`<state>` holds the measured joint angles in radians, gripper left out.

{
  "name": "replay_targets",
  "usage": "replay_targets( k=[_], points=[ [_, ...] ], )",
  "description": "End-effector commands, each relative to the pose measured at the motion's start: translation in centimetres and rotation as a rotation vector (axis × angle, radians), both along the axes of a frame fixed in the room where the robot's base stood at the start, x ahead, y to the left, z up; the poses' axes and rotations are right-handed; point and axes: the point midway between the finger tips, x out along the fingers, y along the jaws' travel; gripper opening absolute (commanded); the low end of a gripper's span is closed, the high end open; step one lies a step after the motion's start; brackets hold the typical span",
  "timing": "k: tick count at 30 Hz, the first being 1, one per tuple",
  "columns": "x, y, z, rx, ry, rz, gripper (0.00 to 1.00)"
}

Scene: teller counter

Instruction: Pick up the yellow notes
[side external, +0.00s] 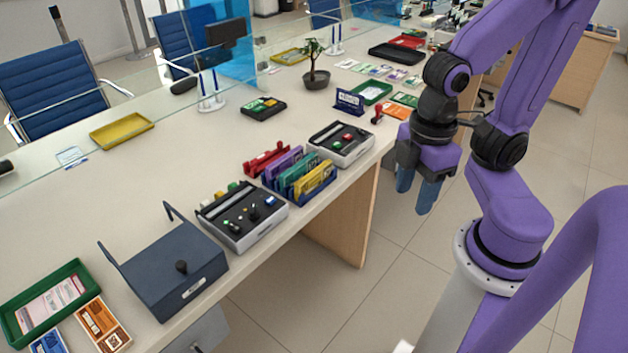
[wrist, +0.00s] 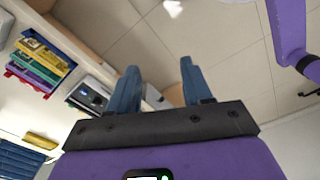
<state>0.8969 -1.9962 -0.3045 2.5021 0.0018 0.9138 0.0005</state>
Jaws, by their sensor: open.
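The yellow notes (side external: 316,180) stand upright at the near right end of a row of coloured bundles in a blue rack (side external: 318,196) by the counter's front edge. Green, purple and red bundles stand behind them. The yellow notes also show at the upper left of the wrist view (wrist: 46,51). My gripper (side external: 416,194) has blue fingers, spread apart and empty. It hangs out past the counter's front edge, to the right of the rack and apart from it. In the wrist view the fingers (wrist: 159,72) have only floor and the counter's side between and beyond them.
Two grey-black trays with small items flank the rack, one left (side external: 243,236) and one right (side external: 360,152). A dark blue box (side external: 178,275) stands further left. A red-handled stamp (side external: 377,115) and green tray (side external: 388,90) lie further back. The air beyond the front edge is clear.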

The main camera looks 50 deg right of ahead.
Motion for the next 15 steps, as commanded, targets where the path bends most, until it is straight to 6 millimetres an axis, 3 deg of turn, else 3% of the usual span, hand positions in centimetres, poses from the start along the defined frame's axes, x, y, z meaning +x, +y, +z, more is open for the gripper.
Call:
replay_targets(
  k=[9, 11, 15],
  points=[
    [0.5, 0.2, 0.0, -0.005, -0.003, 0.004, 0.49],
    [1.3, 0.4, 0.0, -0.015, -0.009, 0.012, 0.49],
    [4.9, 1.2, 0.0, -0.054, -0.029, 0.053, 0.49]
  ],
)
